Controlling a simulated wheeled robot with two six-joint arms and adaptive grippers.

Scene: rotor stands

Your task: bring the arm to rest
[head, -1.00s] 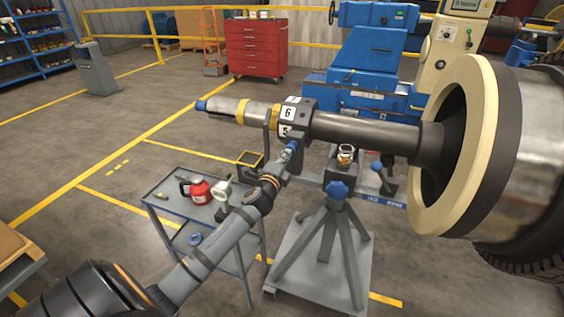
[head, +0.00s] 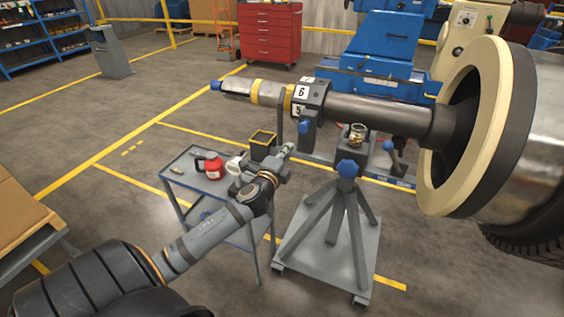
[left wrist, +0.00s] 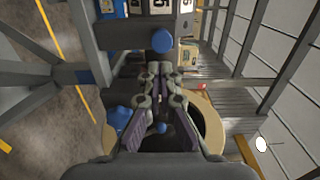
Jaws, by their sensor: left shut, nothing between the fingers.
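My left gripper (head: 287,151) is shut and empty, below the dark numbered block on the rotor shaft in the head view. The left wrist view shows its fingers drawn together (left wrist: 160,72), pointing toward a blue knob (left wrist: 162,42) under the block. In the head view this blue knob (head: 304,127) sits just above the gripper, with a small gap seen between them. The numbered block (head: 309,96) is around the long shaft (head: 375,115). My right gripper is not in view.
A grey cart (head: 181,172) with a red container (head: 210,167) lies behind and left of the forearm. A cardboard-topped table (head: 22,225) is at the left edge. Open floor lies between table and cart.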

